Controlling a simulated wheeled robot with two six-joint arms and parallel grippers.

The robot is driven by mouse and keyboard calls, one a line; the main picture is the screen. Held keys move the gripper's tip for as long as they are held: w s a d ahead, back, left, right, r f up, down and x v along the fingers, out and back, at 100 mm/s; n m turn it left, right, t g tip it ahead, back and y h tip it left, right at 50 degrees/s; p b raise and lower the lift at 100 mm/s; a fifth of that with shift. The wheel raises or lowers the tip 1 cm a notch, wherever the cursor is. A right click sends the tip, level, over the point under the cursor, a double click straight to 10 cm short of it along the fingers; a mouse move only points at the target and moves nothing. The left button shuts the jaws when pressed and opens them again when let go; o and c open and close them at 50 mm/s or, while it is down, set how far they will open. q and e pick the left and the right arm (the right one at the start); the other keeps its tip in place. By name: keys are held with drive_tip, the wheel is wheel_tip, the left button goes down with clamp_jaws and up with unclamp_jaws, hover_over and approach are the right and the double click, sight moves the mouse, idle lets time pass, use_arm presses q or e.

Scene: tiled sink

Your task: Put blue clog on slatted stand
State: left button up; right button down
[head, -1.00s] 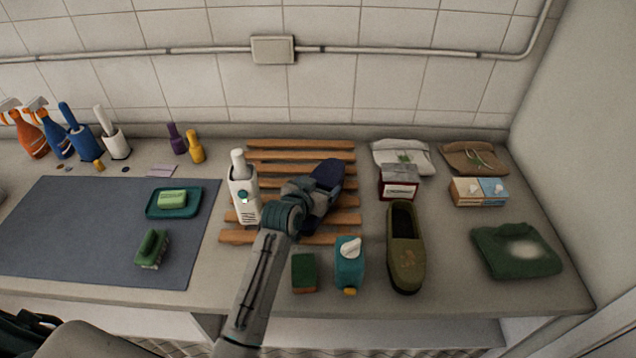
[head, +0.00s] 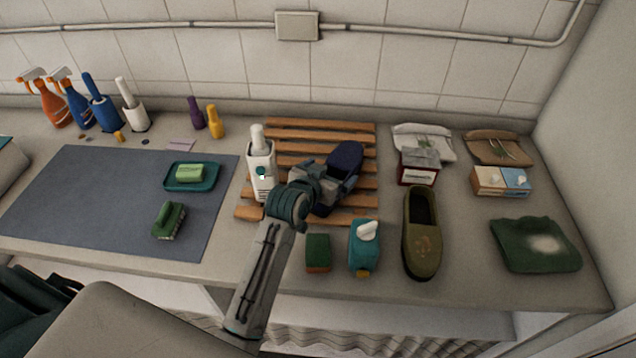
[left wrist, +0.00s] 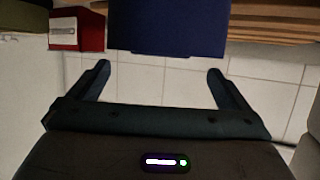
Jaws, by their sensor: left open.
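The blue clog (head: 346,157) is dark navy and lies on the right part of the slatted stand (head: 280,136), its near end hidden by my left gripper. The stand is a rack of brown wooden slats. My left gripper (head: 337,174) is open at the near end of the clog. In the left wrist view the two fingers (left wrist: 160,68) are spread with nothing between their tips. The blue clog (left wrist: 168,30) shows just beyond them there, apparently clear of both. My right gripper is not in view.
A white bottle (head: 261,172) stands at the stand's left edge. A sponge (head: 317,252), a teal bottle (head: 363,250) and an olive clog (head: 422,235) are in front and to the right. A grey mat (head: 110,205) with a soap dish (head: 193,177) lies left.

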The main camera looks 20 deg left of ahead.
use_arm(q)
drive_tip(key=b+v, duration=0.1)
drive_tip(key=v, duration=0.6)
drive_tip(key=shift+s+r, duration=0.15)
drive_tip(key=shift+s, duration=0.2)
